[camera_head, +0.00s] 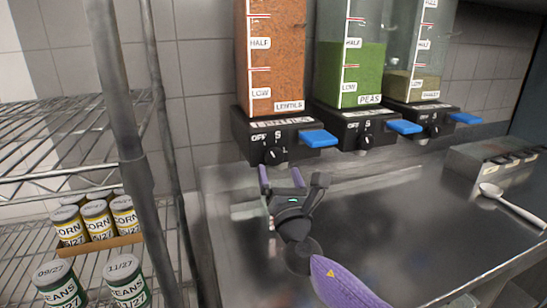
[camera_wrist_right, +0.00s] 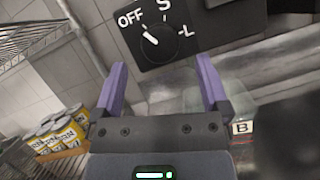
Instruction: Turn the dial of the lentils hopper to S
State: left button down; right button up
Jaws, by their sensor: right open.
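The lentils hopper (camera_head: 275,60) holds orange lentils and stands leftmost of three hoppers. Its black base has a dial (camera_head: 273,156) marked OFF, S and L, with a blue lever (camera_head: 318,138) at its right. In the right wrist view the dial (camera_wrist_right: 157,44) shows a white mark pointing up-left towards OFF. My right gripper (camera_head: 281,175) is open and empty, just below and in front of the dial. In the right wrist view its two purple fingers (camera_wrist_right: 161,64) are spread apart, with the dial beyond and above their tips. My left gripper is not in view.
The peas hopper (camera_head: 349,75) and a third hopper (camera_head: 412,88) stand to the right with similar dials and blue levers. A steel counter (camera_head: 370,205) lies below, with a spoon (camera_head: 510,204) at right. A wire rack (camera_head: 70,150) with cans is at left.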

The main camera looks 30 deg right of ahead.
aim_at(275, 160)
jog(key=x, duration=0.4)
jog(key=shift+w+d+b, duration=0.1)
jog(key=shift+w+b, duration=0.2)
jog(key=shift+w, duration=0.05)
jog(key=shift+c, duration=0.2)
jog(key=c, duration=1.2)
jog(key=shift+c, duration=0.2)
